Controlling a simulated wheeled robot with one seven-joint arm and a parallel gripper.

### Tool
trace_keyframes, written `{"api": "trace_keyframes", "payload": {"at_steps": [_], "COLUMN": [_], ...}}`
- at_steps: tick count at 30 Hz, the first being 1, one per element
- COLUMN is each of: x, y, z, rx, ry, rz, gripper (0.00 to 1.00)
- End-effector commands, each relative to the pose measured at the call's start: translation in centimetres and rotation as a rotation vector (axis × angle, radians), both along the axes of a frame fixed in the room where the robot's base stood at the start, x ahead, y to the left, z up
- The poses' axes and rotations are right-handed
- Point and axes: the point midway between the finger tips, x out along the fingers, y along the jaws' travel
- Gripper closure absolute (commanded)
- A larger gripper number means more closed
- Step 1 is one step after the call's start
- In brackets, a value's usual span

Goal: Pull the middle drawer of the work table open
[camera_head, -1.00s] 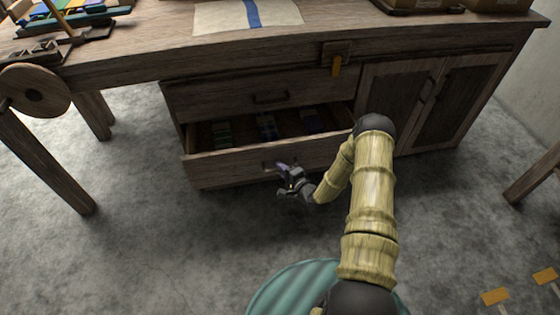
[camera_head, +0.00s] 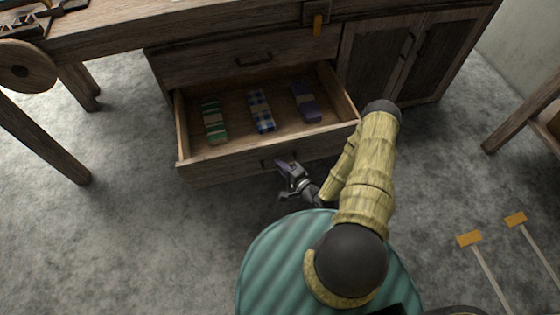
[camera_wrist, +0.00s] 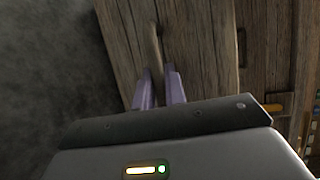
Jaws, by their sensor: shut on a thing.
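The work table's open drawer (camera_head: 225,160) is pulled well out below a closed upper drawer (camera_head: 200,66). Its inside shows. My gripper (camera_head: 284,166) is at the middle of the open drawer's front, shut on its handle (camera_head: 266,163). In the wrist view, the two purple fingers (camera_wrist: 160,88) reach to the handle (camera_wrist: 157,38) on the wooden front. The fingers partly hide the handle. Whether another drawer lies below cannot be seen.
The drawer holds green striped (camera_head: 213,120), blue checked (camera_head: 261,110) and purple (camera_head: 306,102) folded bundles. Closed cabinet doors (camera_head: 375,62) stand to the right. A wooden wheel (camera_head: 27,66) is at the left. The floor in front of the drawer's left side is clear.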

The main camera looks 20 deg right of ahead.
Motion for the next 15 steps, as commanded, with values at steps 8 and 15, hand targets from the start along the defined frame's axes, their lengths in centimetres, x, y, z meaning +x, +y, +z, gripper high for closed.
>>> {"api": "trace_keyframes", "payload": {"at_steps": [8, 15], "x": [0.02, 0.04], "y": [-0.12, -0.07], "z": [-0.05, -0.03], "rx": [-0.003, -0.001], "ry": [0.0, 0.001], "rz": [-0.002, -0.001], "gripper": [0.78, 0.66]}}
